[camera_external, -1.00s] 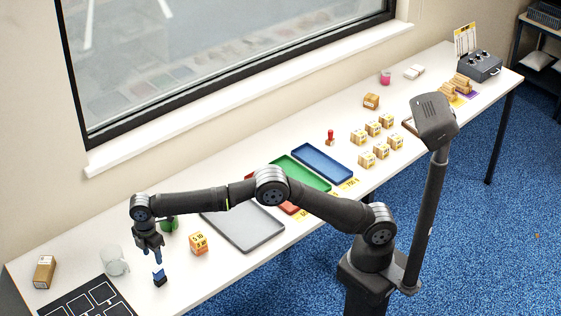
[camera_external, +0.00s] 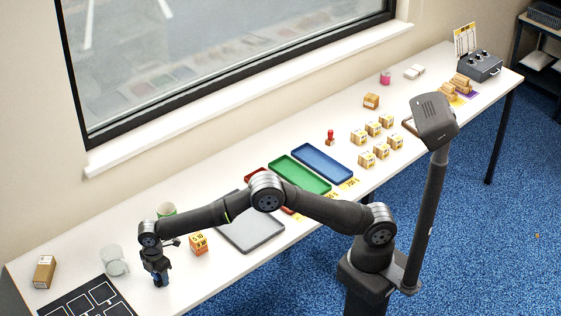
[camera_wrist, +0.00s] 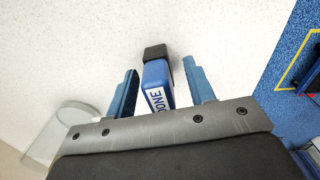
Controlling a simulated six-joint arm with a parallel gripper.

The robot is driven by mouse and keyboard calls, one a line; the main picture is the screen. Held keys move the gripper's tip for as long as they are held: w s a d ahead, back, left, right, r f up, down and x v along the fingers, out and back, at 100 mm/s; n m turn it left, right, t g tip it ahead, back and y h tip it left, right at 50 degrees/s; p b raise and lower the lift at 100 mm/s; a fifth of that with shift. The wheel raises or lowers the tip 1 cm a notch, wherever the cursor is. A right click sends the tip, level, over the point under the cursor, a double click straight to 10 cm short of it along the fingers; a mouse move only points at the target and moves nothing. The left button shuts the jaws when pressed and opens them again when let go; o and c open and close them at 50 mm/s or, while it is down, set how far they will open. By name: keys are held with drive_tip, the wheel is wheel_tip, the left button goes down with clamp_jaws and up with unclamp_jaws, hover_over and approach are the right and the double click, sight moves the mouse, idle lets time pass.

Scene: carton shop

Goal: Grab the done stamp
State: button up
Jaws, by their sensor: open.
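The done stamp (camera_wrist: 157,82) is a blue block with a black end and a white label reading "DONE". In the wrist view it lies between the two blue fingers of my gripper (camera_wrist: 163,90), with a gap to the fingers on both sides. In the external view my gripper (camera_external: 160,281) is low over the near left part of the table and hides most of the stamp. My gripper is open.
A clear glass (camera_external: 115,262) stands to the left of my gripper, and a black mat with white outlines (camera_external: 88,300) lies at lower left. An orange-labelled carton (camera_external: 198,243) and a grey tray (camera_external: 252,234) are to the right. A brown box (camera_external: 45,271) stands at far left.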

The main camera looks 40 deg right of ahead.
clamp_jaws()
drive_tip(key=shift+r, duration=0.15)
